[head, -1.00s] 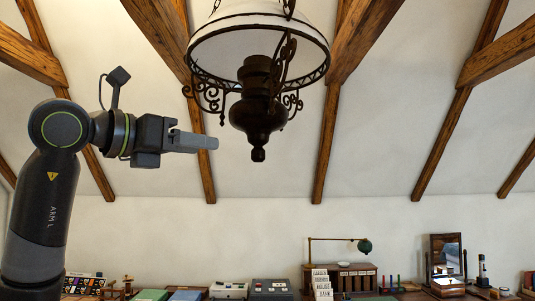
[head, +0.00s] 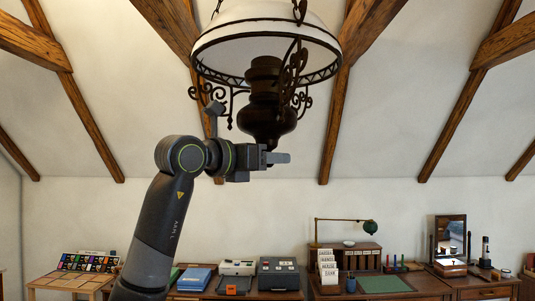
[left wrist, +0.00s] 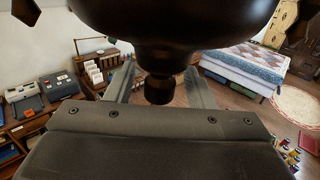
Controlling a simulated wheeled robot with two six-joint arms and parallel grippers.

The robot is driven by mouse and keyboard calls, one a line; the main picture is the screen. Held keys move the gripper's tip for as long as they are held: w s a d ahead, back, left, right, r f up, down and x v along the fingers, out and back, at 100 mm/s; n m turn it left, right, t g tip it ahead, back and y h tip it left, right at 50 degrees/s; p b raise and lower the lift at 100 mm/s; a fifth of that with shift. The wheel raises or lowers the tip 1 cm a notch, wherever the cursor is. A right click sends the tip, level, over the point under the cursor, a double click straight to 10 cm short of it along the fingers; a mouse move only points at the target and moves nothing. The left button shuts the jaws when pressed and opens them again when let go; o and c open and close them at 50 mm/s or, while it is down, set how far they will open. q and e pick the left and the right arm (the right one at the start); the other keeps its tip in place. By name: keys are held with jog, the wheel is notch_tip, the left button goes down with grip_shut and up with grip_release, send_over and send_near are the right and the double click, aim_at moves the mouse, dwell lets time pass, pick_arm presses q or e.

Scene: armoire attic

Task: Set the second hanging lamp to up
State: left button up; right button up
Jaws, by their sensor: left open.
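One hanging lamp (head: 268,45) shows in the head view, with a white shade, a dark scrolled metal frame and a dark bulbous body (head: 266,118). Whether it is the second lamp I cannot tell. My left gripper (head: 282,158) points right at the lamp's lower end. In the left wrist view, my left gripper (left wrist: 160,88) is open, with its fingers on either side of the lamp's bottom knob (left wrist: 159,90). Contact with the knob cannot be made out. In the head view the knob is hidden behind the gripper. My right gripper is not in view.
Wooden roof beams (head: 335,110) slope behind the lamp. The left wrist view shows a bed (left wrist: 255,65) at the right. The air around the lamp is free.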

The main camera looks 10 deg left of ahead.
aim_at(266, 89)
pick_arm(q)
jog(key=shift+s, duration=0.1)
jog(key=c, duration=0.4)
jog(key=shift+r, duration=0.1)
grip_shut()
notch_tip(266, 89, up, 14)
jog(key=p, duration=0.8)
jog(key=shift+a+r, duration=0.1)
jog(key=shift+r, duration=0.05)
notch_tip(266, 89, up, 11)
jog(key=shift+r+p, duration=0.1)
jog(key=shift+p, duration=0.3)
jog(key=shift+r, duration=1.7)
jog(key=shift+o, duration=2)
grip_release()
jog(key=shift+f, duration=0.1)
